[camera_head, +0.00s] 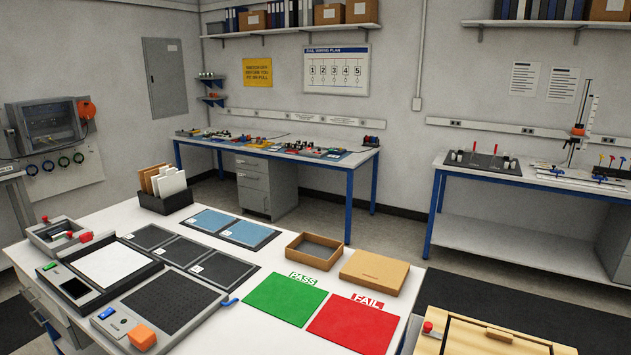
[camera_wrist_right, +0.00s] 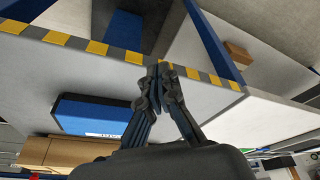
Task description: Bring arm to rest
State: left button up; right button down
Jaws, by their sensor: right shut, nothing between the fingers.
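My right gripper (camera_wrist_right: 158,72) shows in the right wrist view, its two dark fingers meeting at the tips. It is shut and holds nothing. Behind the fingertips is a grey panel (camera_wrist_right: 215,97) edged with yellow and dark stripes; whether they touch cannot be told. Neither arm and neither gripper shows in the head view. My left gripper is not in view.
In the head view a white table (camera_head: 245,317) carries a green PASS mat (camera_head: 285,300), a red FAIL mat (camera_head: 352,325), an open cardboard box (camera_head: 314,251) and an orange block (camera_head: 142,337). A wooden box (camera_head: 490,337) stands front right. Blue-legged benches line the walls.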

notch_tip(320, 180, down, 18)
jog(key=s+b, duration=0.2)
jog(key=b, duration=0.1)
jog(key=s+d+f+g+b, duration=0.1)
jog(key=s+f+b, duration=0.1)
jog(key=s+f, duration=0.7)
jog(key=s+d+f+g+b, duration=0.1)
jog(key=s+d+f+b, duration=0.1)
jog(key=s+f, duration=0.7)
notch_tip(320, 180, down, 7)
jog(key=shift+f+b, duration=0.1)
jog(key=shift+b, duration=0.5)
